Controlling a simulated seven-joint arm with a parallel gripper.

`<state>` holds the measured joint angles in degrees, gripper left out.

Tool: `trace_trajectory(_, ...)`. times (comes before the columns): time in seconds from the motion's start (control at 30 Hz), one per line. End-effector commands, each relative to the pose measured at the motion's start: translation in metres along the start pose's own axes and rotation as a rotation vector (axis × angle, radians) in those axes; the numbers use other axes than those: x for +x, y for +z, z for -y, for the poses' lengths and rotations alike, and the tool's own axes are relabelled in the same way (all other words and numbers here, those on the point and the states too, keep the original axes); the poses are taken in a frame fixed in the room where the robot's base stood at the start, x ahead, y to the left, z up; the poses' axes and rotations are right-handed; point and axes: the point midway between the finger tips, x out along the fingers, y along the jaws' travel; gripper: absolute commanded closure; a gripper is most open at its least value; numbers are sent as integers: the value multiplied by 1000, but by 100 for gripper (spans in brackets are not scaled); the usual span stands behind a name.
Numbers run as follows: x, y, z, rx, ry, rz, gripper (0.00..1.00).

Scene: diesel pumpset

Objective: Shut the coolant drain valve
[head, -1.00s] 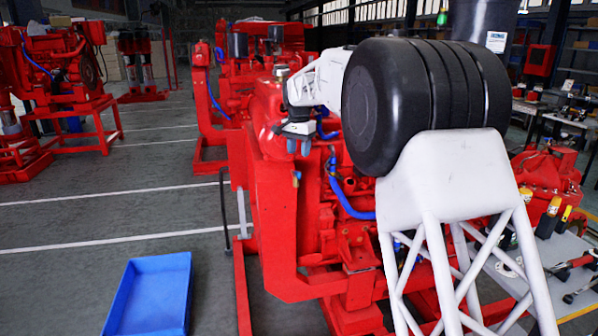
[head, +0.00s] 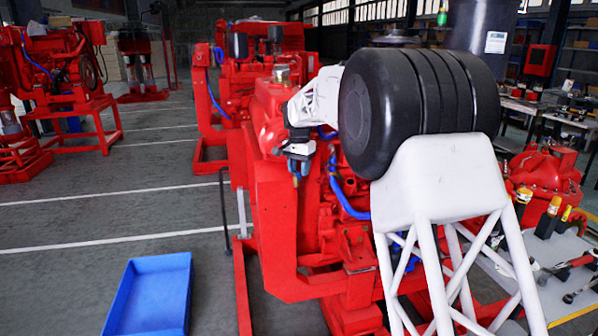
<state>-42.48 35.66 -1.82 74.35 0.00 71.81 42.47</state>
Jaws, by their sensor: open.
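A small brass-coloured fitting (head: 296,181) sits on the front of the red pumpset (head: 283,235); it looks like the coolant drain valve. It is tiny here, and my gripper covers its upper part, so its handle position cannot be told. My gripper (head: 298,166) is open, its grey-blue fingers pointing down right at the fitting. I cannot tell whether the fingers touch it or stand in front of it. No object shows held between them.
A blue hose (head: 345,201) runs down the engine right of my gripper. An empty blue tray (head: 150,293) lies on the floor at lower left. A bench (head: 575,262) with tools stands at right.

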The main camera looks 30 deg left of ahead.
Motion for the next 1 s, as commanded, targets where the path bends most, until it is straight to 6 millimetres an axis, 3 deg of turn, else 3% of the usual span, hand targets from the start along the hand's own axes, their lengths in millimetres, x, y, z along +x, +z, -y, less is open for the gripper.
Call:
trace_trajectory(0.13, 9, 0, 0, 0, 1, 1, 58)
trace_trajectory(0.47, 11, 0, 0, 0, 0, 0, 58)
trace_trajectory(0.77, 11, 0, 0, 0, 0, 0, 100)
trace_trajectory(1.0, 11, 0, 0, -7, 0, 0, 100)
